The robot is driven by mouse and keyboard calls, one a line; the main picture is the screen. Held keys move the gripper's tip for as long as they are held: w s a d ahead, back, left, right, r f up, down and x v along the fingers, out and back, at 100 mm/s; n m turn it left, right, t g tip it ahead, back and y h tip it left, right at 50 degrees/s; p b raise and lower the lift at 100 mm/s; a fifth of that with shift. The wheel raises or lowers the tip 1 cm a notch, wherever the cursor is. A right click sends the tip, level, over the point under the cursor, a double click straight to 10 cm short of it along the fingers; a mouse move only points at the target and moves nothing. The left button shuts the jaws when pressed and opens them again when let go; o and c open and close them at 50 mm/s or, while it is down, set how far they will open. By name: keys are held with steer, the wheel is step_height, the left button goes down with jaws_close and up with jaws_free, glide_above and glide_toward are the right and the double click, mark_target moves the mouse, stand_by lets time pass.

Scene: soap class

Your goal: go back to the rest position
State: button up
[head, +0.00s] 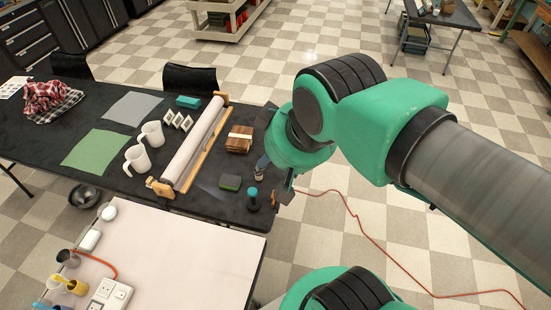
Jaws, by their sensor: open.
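My gripper (275,180) hangs below the green wrist of my arm, at the right end of the black table (155,195). Its fingers look dark and are apart, and I see nothing held between them. Part of the gripper is hidden by my wrist. A small bottle-like thing with a teal top (252,199) stands on the table just left of the fingers. My arm reaches in from the right side of the picture.
A pale table (160,264) is in front. An orange cable (362,232) crosses the checkered floor at right.

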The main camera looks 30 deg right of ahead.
step_height(320, 180, down, 2)
steer(key=shift+b, duration=1)
